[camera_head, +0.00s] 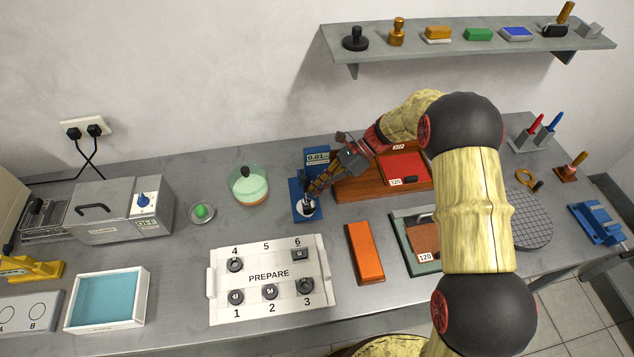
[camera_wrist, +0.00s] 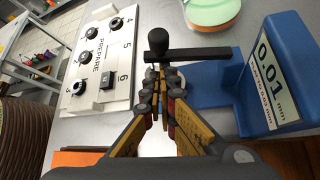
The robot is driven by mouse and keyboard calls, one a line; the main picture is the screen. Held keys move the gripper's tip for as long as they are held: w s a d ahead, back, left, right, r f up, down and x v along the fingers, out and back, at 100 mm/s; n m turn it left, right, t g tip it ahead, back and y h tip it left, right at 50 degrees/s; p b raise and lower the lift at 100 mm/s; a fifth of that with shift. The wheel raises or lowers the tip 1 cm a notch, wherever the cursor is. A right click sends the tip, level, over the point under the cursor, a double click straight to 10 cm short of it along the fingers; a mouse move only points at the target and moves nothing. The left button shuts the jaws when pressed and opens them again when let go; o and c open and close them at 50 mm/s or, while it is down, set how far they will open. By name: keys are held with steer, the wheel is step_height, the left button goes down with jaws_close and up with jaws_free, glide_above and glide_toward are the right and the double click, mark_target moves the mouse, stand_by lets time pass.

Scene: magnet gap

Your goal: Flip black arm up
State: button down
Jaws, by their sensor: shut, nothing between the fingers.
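The blue gauge stand (camera_head: 296,212) stands on the bench near the middle, with a 0.01 label on its upright. In the wrist view its blue body (camera_wrist: 262,80) is at the right. The black arm (camera_wrist: 205,53) crosses over the blue base, with a round black knob (camera_wrist: 158,40) at its left end. My gripper (camera_wrist: 160,72) is shut and empty, its fingertips just in front of the arm near the knob end. Whether they touch it I cannot tell. In the head view my gripper (camera_head: 309,193) is over the stand and hides most of the arm.
A white PREPARE tray (camera_head: 268,290) with several black pieces lies in front of the stand. A green-lidded glass dish (camera_head: 249,187) stands to the left. A wooden block with a red pad (camera_head: 403,168) and an orange block (camera_head: 364,252) are to the right.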

steer(key=shift+w+a+r+m+g+p, duration=0.35)
steer(key=shift+w+r+p, duration=0.7)
steer(key=shift+p, duration=0.7)
steer(key=shift+w+a+r+m+g+p, duration=0.1)
steer(key=shift+w+r+m+g+p, duration=0.2)
steer(key=shift+w+r+g+p, duration=0.8)
steer(key=shift+w+a+r+m+t+p, duration=0.1)
steer(key=shift+w+a+r+m+p, duration=0.35)
steer(key=shift+r+p, duration=1.4)
steer(key=shift+w+d+f+p, duration=0.15)
steer(key=shift+w+f+p, duration=0.2)
steer(key=shift+p, duration=0.25)
steer(key=shift+w+d+r, duration=0.25)
steer(key=shift+w+d, duration=0.05)
steer(key=shift+d, duration=0.15)
steer(key=w+d, duration=0.7)
steer(key=d, duration=0.2)
steer(key=shift+w+d+f, duration=0.15)
steer(key=shift+w+f, duration=0.05)
steer(key=shift+f, duration=0.15)
